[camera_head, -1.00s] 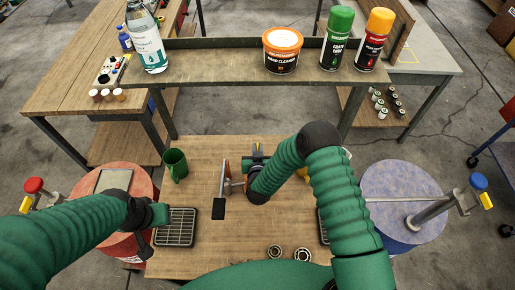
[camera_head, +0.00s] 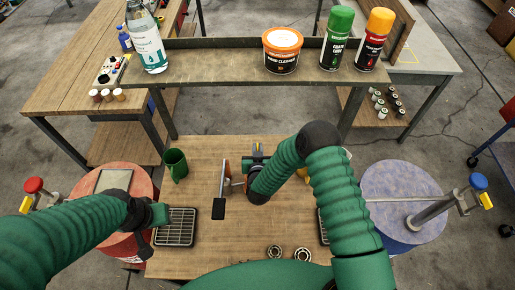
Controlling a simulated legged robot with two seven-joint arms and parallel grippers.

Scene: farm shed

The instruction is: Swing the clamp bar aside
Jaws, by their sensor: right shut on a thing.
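The clamp bar (camera_head: 222,186) stands out over the middle of the wooden table, a thin bar with a reddish-brown upper part and a black block at its near end. My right gripper (camera_head: 238,183) is at the bar's right side, shut on it. My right forearm and wrist hide much of the fingers and whatever the bar is mounted on. My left gripper (camera_head: 147,240) hangs at the table's left edge, beside the red drum and away from the bar. Its fingers are too small and dark to tell open from shut.
A green mug (camera_head: 176,164) stands left of the bar. A black grate (camera_head: 176,227) lies near my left gripper. Metal rings (camera_head: 302,254) lie at the near edge. A red drum (camera_head: 88,183) and a blue drum (camera_head: 402,180) flank the table (camera_head: 205,258). A shelf with bottles stands behind.

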